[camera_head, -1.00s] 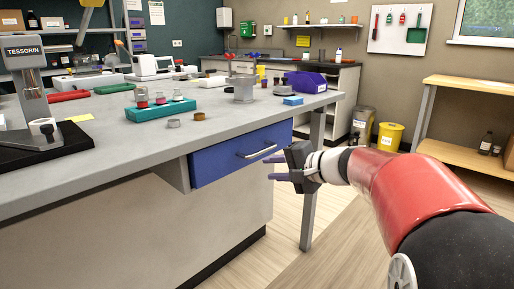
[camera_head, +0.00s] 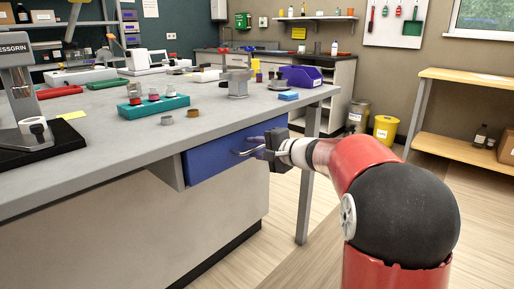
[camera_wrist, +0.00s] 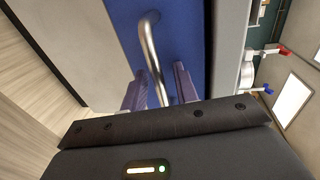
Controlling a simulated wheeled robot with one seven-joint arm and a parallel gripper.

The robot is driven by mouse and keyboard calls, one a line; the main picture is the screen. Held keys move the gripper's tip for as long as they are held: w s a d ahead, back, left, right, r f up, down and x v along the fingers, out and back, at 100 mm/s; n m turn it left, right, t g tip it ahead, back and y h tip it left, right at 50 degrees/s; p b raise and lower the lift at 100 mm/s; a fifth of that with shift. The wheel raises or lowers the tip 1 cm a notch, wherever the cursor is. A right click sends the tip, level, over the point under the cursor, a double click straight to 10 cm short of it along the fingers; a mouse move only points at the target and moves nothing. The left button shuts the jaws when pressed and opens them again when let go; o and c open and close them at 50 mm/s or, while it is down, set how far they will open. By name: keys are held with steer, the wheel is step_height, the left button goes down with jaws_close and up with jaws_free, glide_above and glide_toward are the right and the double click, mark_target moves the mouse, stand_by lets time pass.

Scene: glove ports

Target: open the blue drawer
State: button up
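The blue drawer (camera_head: 215,158) sits under the grey worktop and looks closed, its front about flush with the bench frame. Its curved metal handle (camera_head: 245,152) also shows in the wrist view (camera_wrist: 152,50). My gripper (camera_head: 258,148) is right at the drawer front. In the wrist view its two purple fingers (camera_wrist: 160,88) are apart, one on each side of the handle bar, with visible gaps. The lower end of the handle is hidden behind the gripper body.
The grey worktop (camera_head: 110,120) overhangs the drawer. On it stand a teal rack (camera_head: 153,105) and a grey metal piece (camera_head: 237,84). A table leg (camera_head: 305,200) stands right of the drawer. The wooden floor in front is clear.

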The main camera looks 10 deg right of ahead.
jaws_close()
steer(key=f+b+v, duration=0.1)
steer(key=b+v, duration=0.2)
steer(key=v, duration=0.6)
steer(key=f+b+v, duration=0.2)
steer(key=b+v, duration=0.1)
steer(key=v, duration=0.5)
steer(key=s+f+b+v, duration=0.1)
steer(key=f+b+v, duration=0.1)
steer(key=v, duration=0.7)
steer(key=shift+s+d+f+b, duration=0.3)
steer(key=shift+d+b, duration=0.2)
steer(key=shift+b, duration=0.35)
